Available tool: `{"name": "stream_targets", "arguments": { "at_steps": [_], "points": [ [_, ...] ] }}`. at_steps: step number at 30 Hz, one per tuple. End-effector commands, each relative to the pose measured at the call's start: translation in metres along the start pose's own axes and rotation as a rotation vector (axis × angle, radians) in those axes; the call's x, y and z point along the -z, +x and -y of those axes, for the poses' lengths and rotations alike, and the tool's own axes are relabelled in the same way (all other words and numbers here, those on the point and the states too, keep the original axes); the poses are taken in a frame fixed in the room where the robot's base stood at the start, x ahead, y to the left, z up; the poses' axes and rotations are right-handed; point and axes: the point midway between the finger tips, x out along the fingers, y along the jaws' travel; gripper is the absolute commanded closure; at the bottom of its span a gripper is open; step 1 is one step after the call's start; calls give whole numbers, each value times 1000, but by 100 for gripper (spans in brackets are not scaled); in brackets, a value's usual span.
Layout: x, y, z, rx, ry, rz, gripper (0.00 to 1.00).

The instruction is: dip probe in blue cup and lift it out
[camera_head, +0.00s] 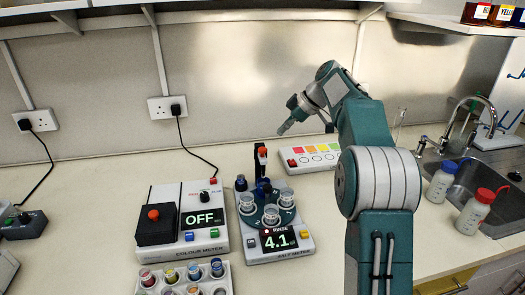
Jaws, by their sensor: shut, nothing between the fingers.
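My gripper (286,127) is shut and empty, raised above the bench behind the salt meter (262,256). The meter's display shows 4.1 under the word RINSE. On its round dark holder stand several clear cups, such as a front cup (270,215) and a right cup (287,197). A black upright with a red top (262,153) stands at the back of the holder, with a dark blue part low on it. The probe seems to belong to this upright, but it is too small to make out.
A colour meter (203,219) reading OFF stands left of the salt meter. A rack (182,281) of coloured vials is in front. A white panel with coloured squares (312,158) lies behind. Two capped bottles (440,183) (474,213) stand right, by the sink.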

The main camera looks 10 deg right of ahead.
Motion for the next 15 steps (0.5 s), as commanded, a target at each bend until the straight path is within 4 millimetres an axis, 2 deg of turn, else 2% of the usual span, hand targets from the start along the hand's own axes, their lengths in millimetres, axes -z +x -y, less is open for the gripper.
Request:
{"name": "stream_targets", "arguments": {
  "at_steps": [10, 15],
  "points": [
    [0, 2, 0, 1, 0, 0, 100],
    [0, 16, 0, 4, 1, 1, 100]
  ]
}}
